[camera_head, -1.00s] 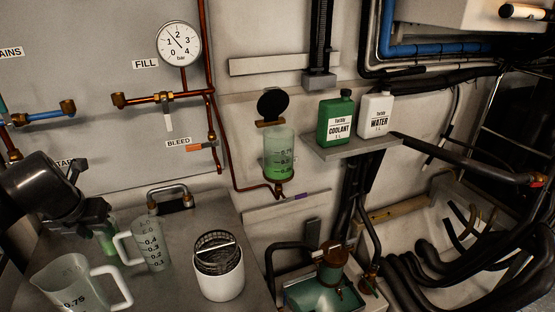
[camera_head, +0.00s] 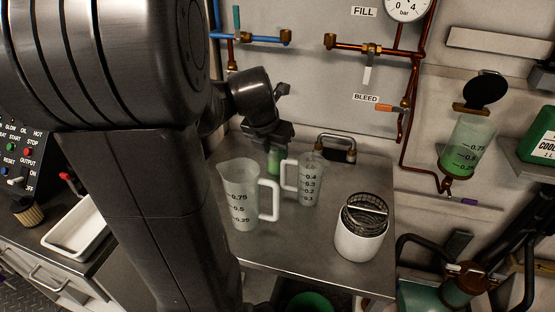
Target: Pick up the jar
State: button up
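A small jar with green contents (camera_head: 274,160) stands on the grey metal worktop (camera_head: 310,238), behind the two measuring jugs. Its top is hidden by my gripper (camera_head: 270,142). My gripper is dark and points down at the jar's upper part. Whether its fingers touch the jar or are closed on it cannot be made out. The larger clear jug (camera_head: 240,200) stands in front of the jar, and the smaller clear jug (camera_head: 307,185) stands to its right.
A white pot with a wire basket (camera_head: 358,240) stands at the worktop's right. A metal handle (camera_head: 338,147) and copper pipes are behind. A white tray (camera_head: 78,228) and a control panel (camera_head: 20,165) lie left. My arm covers much of the left. The worktop's front middle is clear.

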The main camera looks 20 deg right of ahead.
aim_at(273, 158)
jog(key=k+l, duration=0.1)
jog(key=k, duration=0.9)
